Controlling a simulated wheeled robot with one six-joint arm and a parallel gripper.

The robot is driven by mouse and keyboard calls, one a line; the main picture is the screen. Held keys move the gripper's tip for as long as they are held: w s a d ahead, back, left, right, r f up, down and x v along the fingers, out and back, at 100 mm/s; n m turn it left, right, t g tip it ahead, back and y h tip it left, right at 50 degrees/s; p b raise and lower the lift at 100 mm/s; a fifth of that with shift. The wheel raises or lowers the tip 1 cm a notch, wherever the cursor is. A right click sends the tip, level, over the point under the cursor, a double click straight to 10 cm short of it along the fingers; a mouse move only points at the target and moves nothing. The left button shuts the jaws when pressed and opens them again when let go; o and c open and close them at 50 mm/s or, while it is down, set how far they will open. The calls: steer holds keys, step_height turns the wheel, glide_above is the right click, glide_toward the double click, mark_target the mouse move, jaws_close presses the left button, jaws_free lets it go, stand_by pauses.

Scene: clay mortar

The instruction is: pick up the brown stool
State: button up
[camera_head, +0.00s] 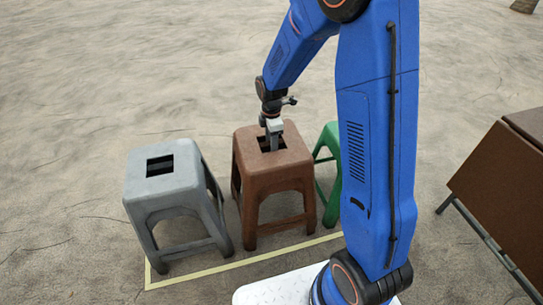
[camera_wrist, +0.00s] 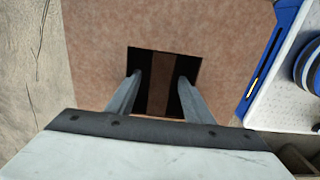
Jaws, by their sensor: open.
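The brown stool (camera_head: 275,180) stands upright on the ground between a grey stool and a green stool. Its seat has a square hole in the middle. In the wrist view the seat (camera_wrist: 225,30) fills most of the picture, with the dark hole at the centre and a brown strip running across it. My gripper (camera_head: 273,138) points down at the hole from above. In the wrist view its two fingers (camera_wrist: 160,80) are apart, one over each side of the hole, with nothing held between them. I cannot tell how far the fingertips reach into the hole.
The grey stool (camera_head: 170,190) stands close on the left. The green stool (camera_head: 329,175) stands close on the right, partly hidden by my blue arm. A yellow line (camera_head: 205,272) marks the ground in front. A brown panel (camera_head: 500,190) on metal legs stands at the right. Behind the stools is open ground.

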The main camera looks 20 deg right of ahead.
jaws_close()
stand_by(1.4)
